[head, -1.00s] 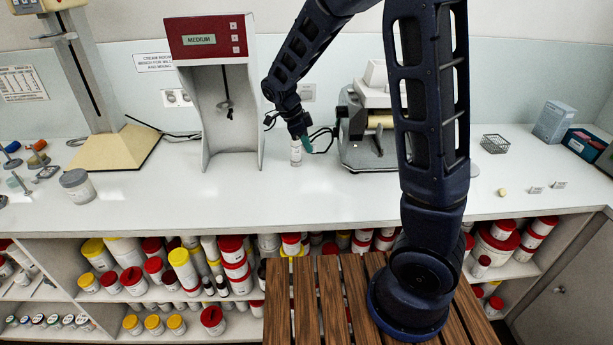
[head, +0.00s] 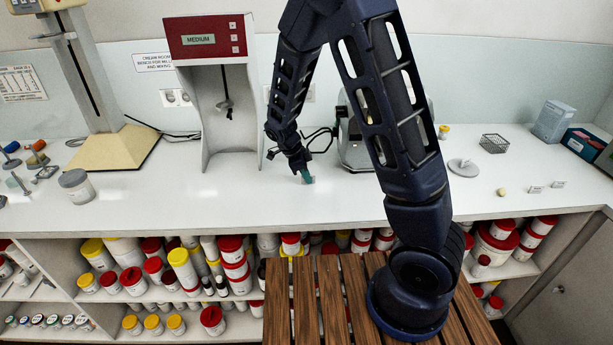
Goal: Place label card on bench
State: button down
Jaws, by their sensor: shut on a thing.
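My gripper (head: 306,177) is low over the white bench (head: 350,205), left of the bench mill, its teal fingertips close to the bench top. It is shut on a small pale thing (head: 312,181), seemingly the label card, mostly hidden by the fingers. I cannot tell whether the card touches the bench. Two small label cards, one left (head: 536,189) and one right (head: 558,184), stand on the bench at the right.
The mill (head: 355,150) stands behind my arm, partly hidden. A red-topped mixer stand (head: 212,40) is to the left. A grey disc (head: 464,168), a wire basket (head: 494,143) and a small beige piece (head: 502,192) lie to the right. The front bench strip is clear.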

jog(key=shift+f, duration=0.15)
jog(key=c, duration=1.6)
grip_release()
jog(key=v, duration=1.2)
jog(key=shift+d+r, duration=0.1)
jog(key=shift+r, duration=0.2)
jog(key=s+d+r+n+t+y, duration=0.1)
jog(key=s+d+r+n+y, duration=0.2)
jog(key=d+r, duration=0.45)
jog(key=s+d+r+n+y, duration=0.1)
jog(key=s+d+r+n, duration=0.2)
jog(key=d+r+n, duration=0.5)
jog(key=shift+s+d+r+n+t+y, duration=0.1)
jog(key=shift+s+d+r+n+t, duration=0.35)
jog(key=shift+s+d+n, duration=1.15)
jog(key=shift+s+d+r+n+t+y, duration=0.15)
jog(key=shift+s+d+n+t, duration=0.6)
jog(key=shift+s+d, duration=1.75)
jog(key=shift+s+d+r+n+t+y, duration=0.1)
jog(key=shift+s+d+r+n+t, duration=0.4)
jog(key=shift+s+d+n, duration=1.45)
